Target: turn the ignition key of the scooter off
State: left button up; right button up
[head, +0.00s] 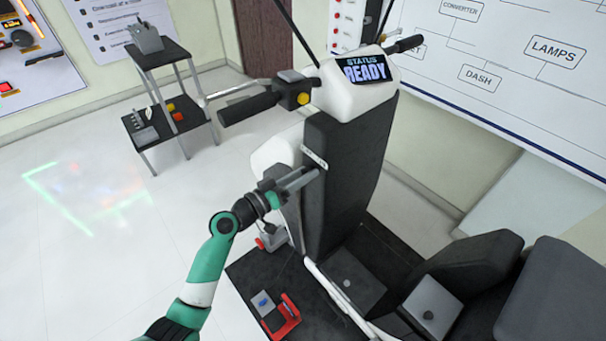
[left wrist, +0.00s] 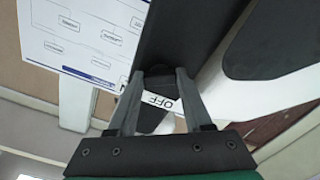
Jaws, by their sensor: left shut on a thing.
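The scooter (head: 345,180) stands in the middle of the head view, its display (head: 366,68) reading "STATUS READY". My left gripper (head: 316,171) is at the black leg-shield panel, just below a small white label (head: 314,157). In the left wrist view, my left gripper (left wrist: 160,77) is shut on a small dark piece, the ignition key (left wrist: 160,85), mostly hidden between the fingertips. A white label reading "OFF" (left wrist: 157,101) shows between the fingers. The key's angle cannot be made out. My right gripper is not in view.
The left handlebar grip (head: 248,107) juts out above my left arm. A red clamp-like part (head: 286,316) lies on the dark mat below. A shelf cart (head: 165,95) stands at the back left. The floor left of my arm is clear.

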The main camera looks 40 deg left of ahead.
pick_arm(q)
grip_shut()
jog(key=shift+n, duration=0.3)
jog(key=n+p, duration=0.2)
jog(key=n, duration=0.3)
jog(key=shift+r, duration=0.1)
jog(key=n+p, duration=0.2)
jog(key=n, duration=0.4)
jog(key=shift+n, duration=0.3)
jog(key=o, duration=1.2)
grip_release()
jog(key=shift+s, duration=0.15)
